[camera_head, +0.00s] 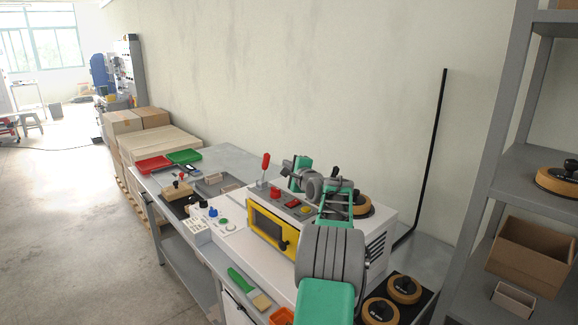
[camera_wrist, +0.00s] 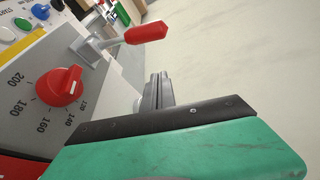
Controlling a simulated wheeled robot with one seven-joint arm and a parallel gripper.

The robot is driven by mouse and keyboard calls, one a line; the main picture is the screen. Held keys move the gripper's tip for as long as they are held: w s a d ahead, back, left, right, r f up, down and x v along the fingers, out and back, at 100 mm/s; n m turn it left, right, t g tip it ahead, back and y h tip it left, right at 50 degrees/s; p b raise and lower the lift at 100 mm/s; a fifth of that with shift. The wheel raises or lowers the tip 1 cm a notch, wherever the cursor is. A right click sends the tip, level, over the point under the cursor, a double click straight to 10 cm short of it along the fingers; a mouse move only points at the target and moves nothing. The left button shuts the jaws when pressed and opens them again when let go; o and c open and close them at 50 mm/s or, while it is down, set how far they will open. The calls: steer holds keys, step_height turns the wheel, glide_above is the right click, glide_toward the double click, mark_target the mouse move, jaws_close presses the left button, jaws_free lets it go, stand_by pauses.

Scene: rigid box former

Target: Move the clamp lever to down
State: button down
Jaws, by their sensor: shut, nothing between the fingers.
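The clamp lever (camera_head: 265,162) has a red handle and stands roughly upright on top of the white and yellow machine in the head view. In the wrist view, the lever's red grip (camera_wrist: 147,33) sticks out on a metal arm from a grey bracket (camera_wrist: 88,52). My gripper (camera_head: 288,165) is to the right of the lever in the head view, above the machine, and looks apart from it. In the wrist view my gripper's fingers (camera_wrist: 158,90) are together and empty, with the red grip beyond them. The far side of the lever's base is hidden.
A red dial (camera_wrist: 60,87) with numbers sits close to the lever base. The machine's top panel (camera_head: 292,207) carries further buttons. Red (camera_head: 153,165) and green (camera_head: 184,156) trays lie on the bench at left. A grey shelf (camera_head: 540,200) stands at right.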

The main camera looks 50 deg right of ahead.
mark_target(265, 168)
steer(key=p+x, duration=0.1)
steer(key=x, duration=0.2)
steer(key=shift+w, duration=0.4)
steer(key=a, duration=0.1)
steer(key=a+r, duration=0.1)
steer(key=a, duration=0.1)
steer(key=shift+a+r, duration=0.1)
steer(key=shift+a, duration=0.1)
steer(key=shift+w+a, duration=0.1)
steer(key=shift+a, duration=0.1)
steer(key=shift+a+b, duration=0.25)
steer(key=shift+b, duration=0.15)
